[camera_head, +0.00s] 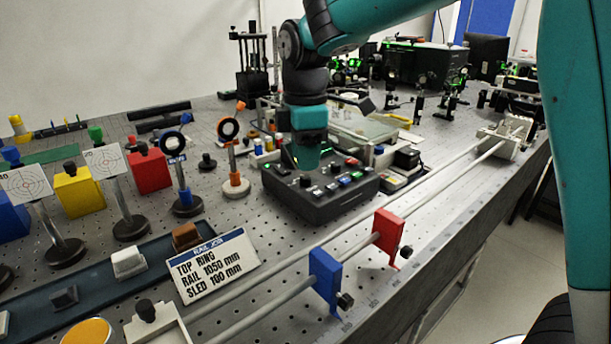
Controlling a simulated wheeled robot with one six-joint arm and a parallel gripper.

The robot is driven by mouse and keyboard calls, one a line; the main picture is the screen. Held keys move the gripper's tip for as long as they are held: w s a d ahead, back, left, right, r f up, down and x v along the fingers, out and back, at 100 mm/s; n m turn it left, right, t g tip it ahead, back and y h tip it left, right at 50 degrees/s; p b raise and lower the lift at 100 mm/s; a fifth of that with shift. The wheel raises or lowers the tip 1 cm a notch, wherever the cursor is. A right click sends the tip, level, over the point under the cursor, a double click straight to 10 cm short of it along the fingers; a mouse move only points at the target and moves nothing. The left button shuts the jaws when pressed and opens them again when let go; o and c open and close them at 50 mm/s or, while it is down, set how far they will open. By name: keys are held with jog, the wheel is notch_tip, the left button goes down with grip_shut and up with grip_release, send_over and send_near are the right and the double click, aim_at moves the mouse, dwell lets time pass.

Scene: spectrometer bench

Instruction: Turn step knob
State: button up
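A dark control box (320,206) with several knobs and coloured buttons on its sloped top stands on the bench in the middle of the head view. A black knob (306,181) shows at the box's left front. Which knob is the step knob I cannot tell; the labels are too small to read. My gripper (308,163) points down over the back left part of the box top. Its fingertips are close to the panel, and the far knobs are partly hidden behind it. Whether it is open, shut or touching a knob I cannot tell.
Two rails with a blue block (325,277) and a red block (389,236) run along the front edge. An orange-ringed mount (229,130) and a blue-ringed mount (178,150) stand left of the box. Optics crowd the back.

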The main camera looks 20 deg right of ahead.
aim_at(305, 176)
jog(key=shift+f, duration=1.95)
grip_shut()
